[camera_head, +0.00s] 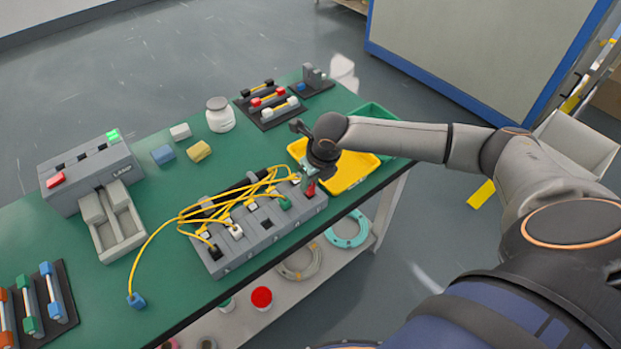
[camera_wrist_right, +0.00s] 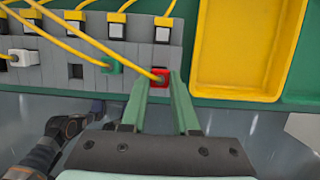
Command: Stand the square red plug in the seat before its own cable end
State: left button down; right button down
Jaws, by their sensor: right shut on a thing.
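The red plug (camera_head: 311,189) is at the right end of the grey seat block (camera_head: 270,238). My right gripper (camera_head: 311,177) is shut on it from above. In the right wrist view the red plug (camera_wrist_right: 160,76) shows between the green fingertips (camera_wrist_right: 158,84), and a yellow cable runs to it. It lines up with the rightmost cable end (camera_wrist_right: 162,33) behind it. I cannot tell if the plug is fully down in the seat. A green plug (camera_wrist_right: 112,65) stands in the seat to its left. An empty seat (camera_wrist_right: 76,71) and a white plug (camera_wrist_right: 22,57) are farther left.
Yellow cables (camera_head: 196,208) lie across the block. A blue plug (camera_head: 137,300) lies on the green table (camera_head: 100,270) on its cable. A yellow tray (camera_head: 350,173) is close beside my gripper. A grey device (camera_head: 92,172), loose blocks and a white jar (camera_head: 219,115) stand farther back.

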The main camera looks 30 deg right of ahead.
jog(key=shift+f+b, duration=0.35)
jog(key=shift+f, duration=0.5)
jog(key=c, duration=0.6)
grip_release()
jog(key=shift+r, duration=0.1)
